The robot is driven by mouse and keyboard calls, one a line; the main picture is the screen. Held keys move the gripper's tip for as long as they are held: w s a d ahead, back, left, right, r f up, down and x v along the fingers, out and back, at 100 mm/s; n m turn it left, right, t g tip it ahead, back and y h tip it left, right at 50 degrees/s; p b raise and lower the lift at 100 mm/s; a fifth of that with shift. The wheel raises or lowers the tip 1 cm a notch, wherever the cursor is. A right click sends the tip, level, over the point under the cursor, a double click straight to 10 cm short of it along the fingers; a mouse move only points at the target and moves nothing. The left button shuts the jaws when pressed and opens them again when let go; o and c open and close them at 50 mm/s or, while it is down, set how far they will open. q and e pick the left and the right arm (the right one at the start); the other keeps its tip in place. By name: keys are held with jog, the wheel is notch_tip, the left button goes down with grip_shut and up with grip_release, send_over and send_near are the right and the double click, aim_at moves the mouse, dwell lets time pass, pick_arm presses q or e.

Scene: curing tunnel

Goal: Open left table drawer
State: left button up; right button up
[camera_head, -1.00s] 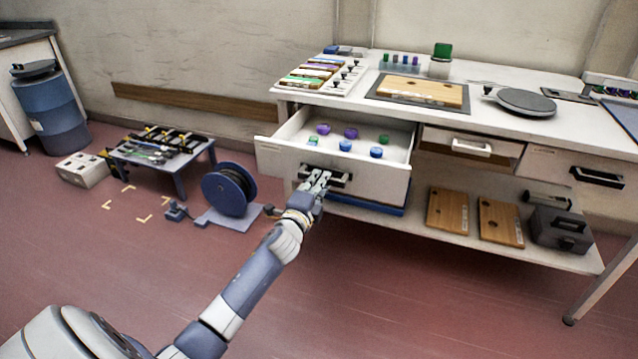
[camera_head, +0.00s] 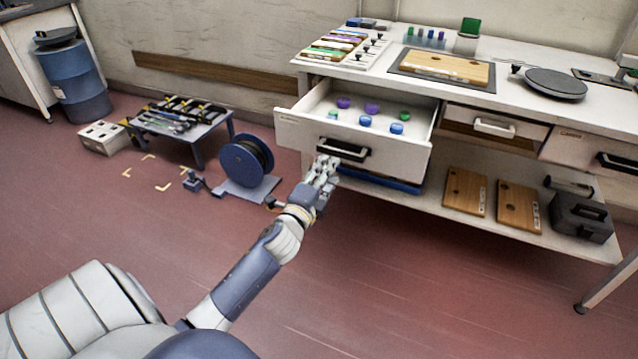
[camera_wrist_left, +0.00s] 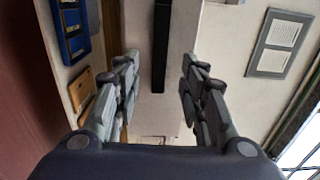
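The left table drawer (camera_head: 298,132) is pulled out from under the white worktable. Purple, blue and green small pieces lie inside it. Its black handle (camera_head: 345,149) is on the front face. My left gripper (camera_head: 326,168) is just in front of the handle and a little below it in the head view. My right gripper is not in view.
Another drawer with a white handle (camera_head: 494,127) sits to the right. Wooden boards (camera_head: 465,190) and a dark grey box (camera_head: 582,216) stand on the lower shelf. A blue cable reel (camera_head: 246,162) and a low tool table (camera_head: 186,121) stand at left. The front floor is clear.

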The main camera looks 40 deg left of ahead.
pick_arm(q)
jog(key=shift+v, duration=2.2)
